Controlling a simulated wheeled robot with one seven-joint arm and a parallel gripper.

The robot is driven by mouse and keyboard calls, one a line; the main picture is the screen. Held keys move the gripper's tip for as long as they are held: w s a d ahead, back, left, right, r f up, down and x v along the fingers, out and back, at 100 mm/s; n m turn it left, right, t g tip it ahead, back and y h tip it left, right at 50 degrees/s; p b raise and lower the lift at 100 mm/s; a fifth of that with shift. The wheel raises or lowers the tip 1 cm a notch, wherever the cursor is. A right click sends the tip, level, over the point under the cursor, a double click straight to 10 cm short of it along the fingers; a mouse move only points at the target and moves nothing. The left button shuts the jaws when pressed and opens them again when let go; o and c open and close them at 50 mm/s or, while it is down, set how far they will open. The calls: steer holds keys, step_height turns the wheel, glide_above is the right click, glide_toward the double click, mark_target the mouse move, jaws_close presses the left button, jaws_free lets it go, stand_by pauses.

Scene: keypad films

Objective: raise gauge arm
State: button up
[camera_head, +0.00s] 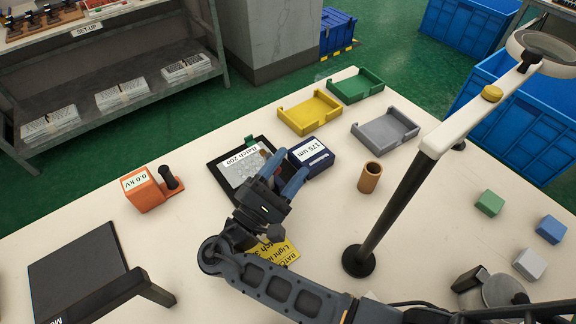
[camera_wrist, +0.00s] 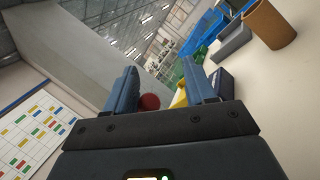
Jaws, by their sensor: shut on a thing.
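The navy gauge box with the white "175 um" label (camera_head: 312,157) stands on the table beside the dark "Batch 200" panel (camera_head: 228,180). A dark navy piece at the right finger in the wrist view (camera_wrist: 224,84) looks like the same box. My gripper (camera_head: 283,172) is at the box's left side, pointing away from me. A round dark red knob (camera_wrist: 149,102) shows between my two blue fingers (camera_wrist: 165,88), and the jaws are shut on it. The rest of the gauge arm is hidden behind my fingers, so its angle cannot be told.
Yellow (camera_head: 309,113), green (camera_head: 355,86) and grey (camera_head: 386,129) trays stand behind the gauge. A brown cup (camera_head: 370,178) and a lamp post (camera_head: 393,205) are to the right. An orange "0.0 kV" box (camera_head: 148,190) stands left. A yellow card (camera_head: 272,252) lies under my arm.

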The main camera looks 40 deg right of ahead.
steer(key=shift+a+f, duration=0.15)
steer(key=shift+f, duration=0.1)
steer(key=s+d+r, duration=0.6)
steer(key=d+r, duration=0.4)
steer(key=r, duration=0.1)
steer(key=shift+r+b, duration=0.25)
steer(key=shift+b, duration=0.1)
steer(key=shift+s, duration=0.1)
